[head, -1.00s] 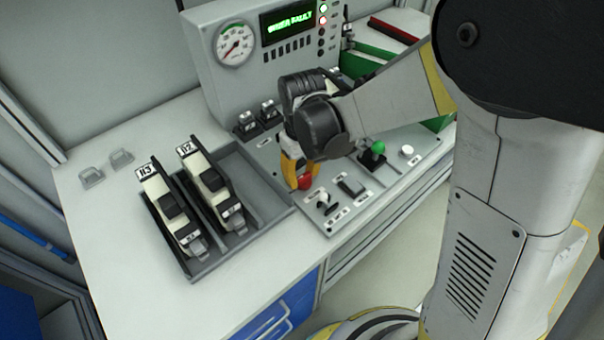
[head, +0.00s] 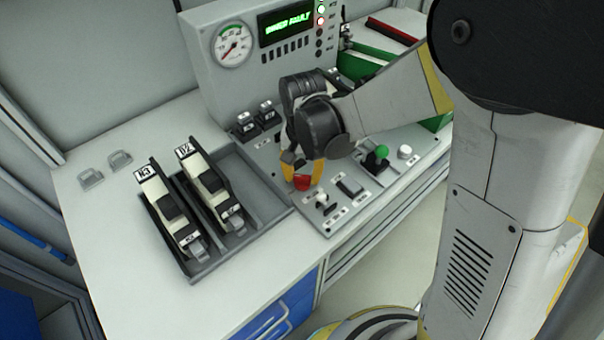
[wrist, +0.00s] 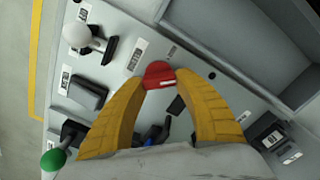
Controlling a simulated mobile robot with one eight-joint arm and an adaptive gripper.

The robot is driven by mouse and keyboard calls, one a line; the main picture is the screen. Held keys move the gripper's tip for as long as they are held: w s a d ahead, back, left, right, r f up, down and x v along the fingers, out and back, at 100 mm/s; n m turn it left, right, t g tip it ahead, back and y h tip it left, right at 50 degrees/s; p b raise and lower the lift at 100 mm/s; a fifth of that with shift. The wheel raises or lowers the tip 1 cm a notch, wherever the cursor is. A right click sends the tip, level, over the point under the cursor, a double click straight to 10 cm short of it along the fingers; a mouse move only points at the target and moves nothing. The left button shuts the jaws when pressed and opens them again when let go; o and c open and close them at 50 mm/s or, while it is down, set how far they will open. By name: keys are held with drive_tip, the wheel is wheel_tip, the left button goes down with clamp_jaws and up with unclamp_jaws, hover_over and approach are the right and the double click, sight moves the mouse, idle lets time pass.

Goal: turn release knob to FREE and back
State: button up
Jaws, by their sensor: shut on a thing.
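The red release knob (head: 302,182) is on the sloped grey control panel (head: 335,212), near its front left. My gripper (head: 303,176) points down at the panel with its yellow fingers shut on the knob, one on each side. In the wrist view the red knob (wrist: 158,72) sits between the fingertips of my gripper (wrist: 161,82), with a short white mark on it. The FREE marking cannot be read; the small labels around the knob are too blurred.
A white-tipped toggle (head: 321,198), a black rocker (head: 350,186), a green-topped lever (head: 379,153) and a white button (head: 404,152) stand close to the knob. A grey tray (head: 232,250) with two labelled modules is to the left. A green display (head: 287,22) is behind.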

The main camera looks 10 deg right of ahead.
drive_tip(key=shift+m, duration=1)
drive_tip(key=o, duration=1.2)
wheel_tip(320, 180, up, 12)
drive_tip(key=shift+d, duration=0.15)
